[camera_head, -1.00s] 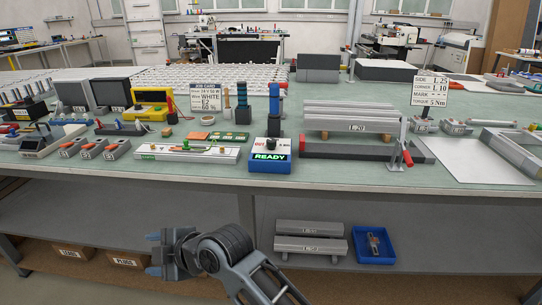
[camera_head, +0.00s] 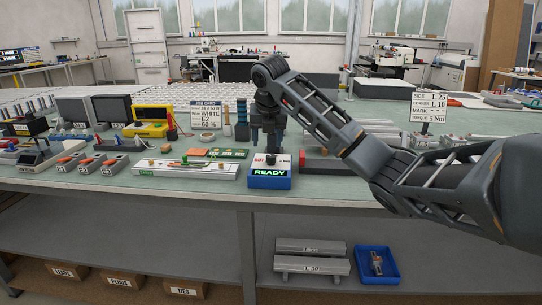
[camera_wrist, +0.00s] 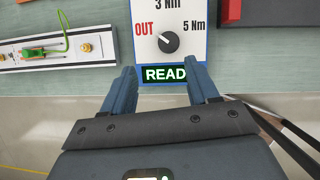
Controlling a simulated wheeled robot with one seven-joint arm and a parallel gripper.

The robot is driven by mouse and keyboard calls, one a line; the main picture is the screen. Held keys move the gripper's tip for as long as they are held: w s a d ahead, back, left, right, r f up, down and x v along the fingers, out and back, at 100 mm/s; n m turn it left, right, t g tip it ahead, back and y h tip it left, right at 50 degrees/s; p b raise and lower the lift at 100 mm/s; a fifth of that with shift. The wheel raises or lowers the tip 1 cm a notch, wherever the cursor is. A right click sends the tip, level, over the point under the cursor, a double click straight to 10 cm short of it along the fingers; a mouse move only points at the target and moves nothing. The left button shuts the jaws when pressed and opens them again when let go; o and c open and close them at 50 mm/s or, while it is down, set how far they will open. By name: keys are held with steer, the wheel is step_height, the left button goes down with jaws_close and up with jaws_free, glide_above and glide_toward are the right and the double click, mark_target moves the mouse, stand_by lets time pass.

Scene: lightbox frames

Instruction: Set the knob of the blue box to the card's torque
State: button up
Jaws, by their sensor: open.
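The blue box (camera_head: 256,183) stands at the table's front edge, its lit green display reading READY. In the wrist view, the box's white top (camera_wrist: 145,22) carries a dark round knob (camera_wrist: 168,42) with OUT at left, 3 Nm at the far side and 5 Nm at right. The knob's white mark appears to point up-left, towards OUT. The card (camera_head: 431,107) on a stand at right reads torque 5 Nm. My gripper (camera_wrist: 162,78) is open and empty above the box's front, its fingers either side of the display, short of the knob. It also shows in the head view (camera_head: 268,140).
A white fixture (camera_head: 185,169) with a green clip and wire lies left of the box. A red-ended grey bar (camera_head: 313,163) lies to the right. A job card (camera_head: 206,115) stands behind. My arm hides much of the table's right side.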

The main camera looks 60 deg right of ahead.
mark_target(271, 156)
steer(key=shift+s+d+x, duration=0.15)
steer(key=shift+d+x, duration=0.05)
steer(key=shift+x, duration=1.05)
steer(key=shift+s+d+x, duration=0.2)
steer(key=shift+x, duration=1.05)
steer(key=shift+s+d+x, duration=0.15)
steer(key=shift+d+x, duration=0.05)
steer(key=shift+x, duration=1.05)
steer(key=shift+r, duration=0.1)
steer(key=c, duration=1)
